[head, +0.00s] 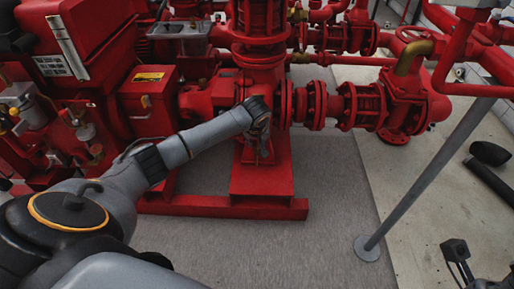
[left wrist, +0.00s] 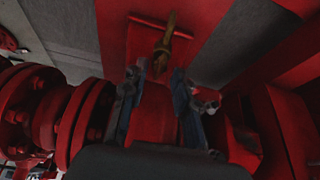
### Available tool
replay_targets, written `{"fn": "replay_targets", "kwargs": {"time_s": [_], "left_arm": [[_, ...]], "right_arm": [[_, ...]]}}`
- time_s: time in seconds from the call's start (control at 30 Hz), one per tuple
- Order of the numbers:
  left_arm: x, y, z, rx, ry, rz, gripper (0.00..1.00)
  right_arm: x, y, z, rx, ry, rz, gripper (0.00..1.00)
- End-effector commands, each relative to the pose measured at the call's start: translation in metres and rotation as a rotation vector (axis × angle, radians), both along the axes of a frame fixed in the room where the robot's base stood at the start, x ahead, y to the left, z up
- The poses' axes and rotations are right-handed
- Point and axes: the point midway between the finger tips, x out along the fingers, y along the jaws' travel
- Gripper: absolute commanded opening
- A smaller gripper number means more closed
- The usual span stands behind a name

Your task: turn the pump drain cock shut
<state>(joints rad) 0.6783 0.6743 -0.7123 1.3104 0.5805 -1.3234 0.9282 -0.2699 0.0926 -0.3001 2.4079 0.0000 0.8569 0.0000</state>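The pump drain cock shows in the left wrist view as a small brass fitting (left wrist: 165,42) with a narrow stem, in front of red metal. My left gripper (left wrist: 159,72) has its two fingers apart, with the cock just beyond and between the fingertips. I see no clear contact. In the head view my left arm reaches to the red pump (head: 258,60), and the left gripper (head: 262,142) is low at its front, above the red base. The cock cannot be made out there. A dark gripper part at the lower right edge (head: 457,252) seems to be my right one; its fingers are unclear.
Red flanged pipes (head: 360,105) stand right of the pump, and a red engine unit (head: 85,60) stands left. A red base frame (head: 235,206) runs below. A grey post (head: 435,170) stands at the right. Grey floor in front is clear.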

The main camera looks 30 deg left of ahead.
Motion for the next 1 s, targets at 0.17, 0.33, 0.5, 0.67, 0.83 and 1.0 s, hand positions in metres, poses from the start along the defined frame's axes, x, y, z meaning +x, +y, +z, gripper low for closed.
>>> {"fn": "replay_targets", "kwargs": {"time_s": [0.17, 0.33, 0.5, 0.67, 0.83, 1.0], "left_arm": [[0.0034, 0.0020, -0.0088, -0.001, -0.002, 0.001, 0.29], [0.0036, 0.0022, -0.0085, 0.000, -0.001, 0.000, 0.29], [0.0035, 0.0021, -0.0085, 0.001, -0.001, 0.000, 0.13], [0.0033, 0.0022, -0.0085, 0.001, -0.001, 0.000, 0.00], [0.0032, 0.0022, -0.0084, 0.001, -0.001, -0.001, 0.00], [0.0028, 0.0023, -0.0075, 0.001, 0.001, -0.008, 0.00]], "right_arm": [[0.0017, 0.0007, 0.0020, -0.002, -0.017, -0.001, 0.40], [0.0020, 0.0008, 0.0030, -0.002, -0.017, -0.001, 0.40], [0.0019, 0.0009, 0.0030, -0.002, -0.017, -0.001, 0.40], [0.0018, 0.0008, 0.0030, -0.003, -0.017, -0.001, 0.40], [0.0017, 0.0009, 0.0035, -0.002, -0.017, -0.001, 0.40], [0.0008, 0.0005, 0.0074, -0.001, -0.018, -0.001, 0.40]]}}
